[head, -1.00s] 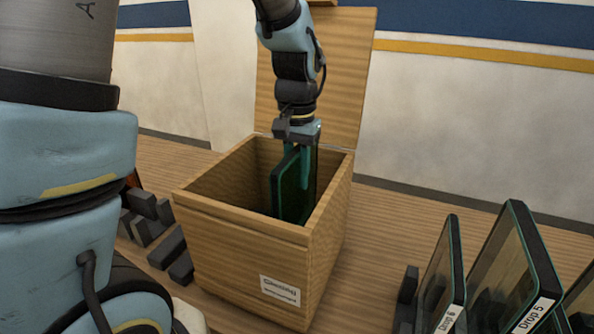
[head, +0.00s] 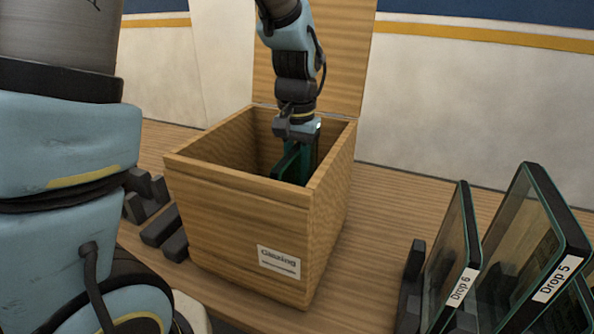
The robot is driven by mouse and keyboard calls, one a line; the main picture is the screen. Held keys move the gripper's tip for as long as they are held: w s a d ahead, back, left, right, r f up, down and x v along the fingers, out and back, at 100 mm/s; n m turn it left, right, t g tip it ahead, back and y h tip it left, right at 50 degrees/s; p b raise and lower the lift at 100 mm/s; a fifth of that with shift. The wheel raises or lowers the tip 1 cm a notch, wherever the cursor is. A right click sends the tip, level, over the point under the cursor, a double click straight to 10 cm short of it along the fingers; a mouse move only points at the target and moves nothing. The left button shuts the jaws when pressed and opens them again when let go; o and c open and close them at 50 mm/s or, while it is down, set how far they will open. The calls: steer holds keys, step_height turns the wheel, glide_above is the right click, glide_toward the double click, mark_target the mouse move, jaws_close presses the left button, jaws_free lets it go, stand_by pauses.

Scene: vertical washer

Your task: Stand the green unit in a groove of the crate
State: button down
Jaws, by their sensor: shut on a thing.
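The green unit (head: 292,163) is a flat, dark-edged panel held upright inside the crate, with only its upper part showing above the front wall. The crate (head: 225,220) is a wooden box with its lid raised at the back and a white label on its front. My gripper (head: 302,150) points down into the crate's right part and is shut on the top of the green unit. The crate's floor, its grooves and the unit's lower edge are hidden by the front wall, so I cannot tell whether the unit stands in a groove.
Glass panels labelled Drop 6 (head: 452,262) and Drop 5 (head: 535,250) stand at the lower right. Dark blocks (head: 160,225) lie left of the crate. The raised lid (head: 345,60) is close behind my arm.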

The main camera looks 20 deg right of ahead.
steer(key=shift+f+b, duration=0.85)
steer(key=shift+f, duration=0.85)
steer(key=c, duration=0.6)
jaws_free()
steer(key=shift+c, duration=0.2)
steer(key=shift+f, duration=0.1)
